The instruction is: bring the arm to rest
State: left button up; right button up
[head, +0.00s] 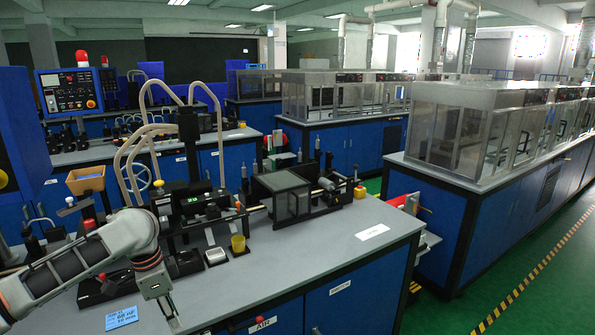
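My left arm comes in from the left over the near end of the grey-topped bench (290,262). It bends at a grey joint, and my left gripper (171,312) points down near the bench's front edge, low in the picture. Its fingers are small and dark here, so I cannot tell whether they are open or shut. I see nothing clearly held in it. My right arm and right gripper are not in view.
A blue label (121,318) lies left of the gripper. Behind it are a small metal tray (215,256), a yellow cup (238,244) and a black machine with a green display (192,200). An orange bin (86,180) stands farther left. The bench's right part is mostly clear.

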pick_arm(q)
jog(key=s+d+f+n+t+h, duration=0.2)
jog(key=s+d+f, duration=0.3)
jog(key=d+f, duration=0.45)
jog(key=s+d+f+n+t+h, duration=0.25)
jog(key=s+d+f, duration=0.25)
jog(key=d+f, duration=0.5)
jog(key=s+a+f+n+t+y, duration=0.1)
jog(key=s+a+f+t+y, duration=0.1)
jog(key=s+a, duration=0.4)
jog(key=s+a+f+n+t+y, duration=0.1)
jog(key=s+a+f+n+t, duration=0.1)
jog(key=s+a, duration=0.4)
jog(key=s+f+t, duration=0.1)
jog(key=s, duration=0.3)
jog(key=shift+s+f+y, duration=0.35)
jog(key=shift+f, duration=0.05)
